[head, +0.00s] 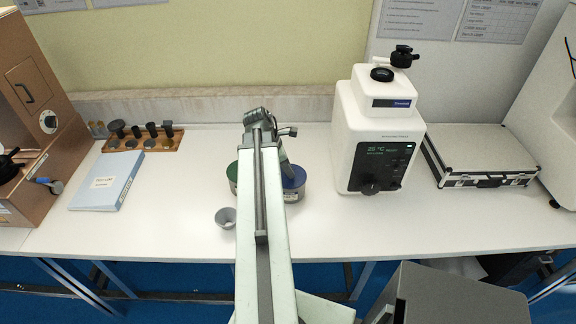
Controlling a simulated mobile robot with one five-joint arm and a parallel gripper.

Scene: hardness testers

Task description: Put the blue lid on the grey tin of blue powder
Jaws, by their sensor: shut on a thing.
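My arm reaches forward over the bench, and my gripper (284,158) points down at its far end, partly hidden by the arm. It is shut on the blue lid (295,177), whose right part shows beside the arm. The grey tin (293,195) with a pale label is directly below the blue, its left side hidden by my arm. I cannot tell whether the lid touches the tin's rim or is just above it. The blue powder cannot be told apart from the lid.
A green-topped tin (233,178) stands close on the left, partly behind my arm. A small grey cup (226,217) is in front of it. A white tester (375,140) stands to the right, with a silver case (480,155) beyond. A blue binder (107,181) lies left.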

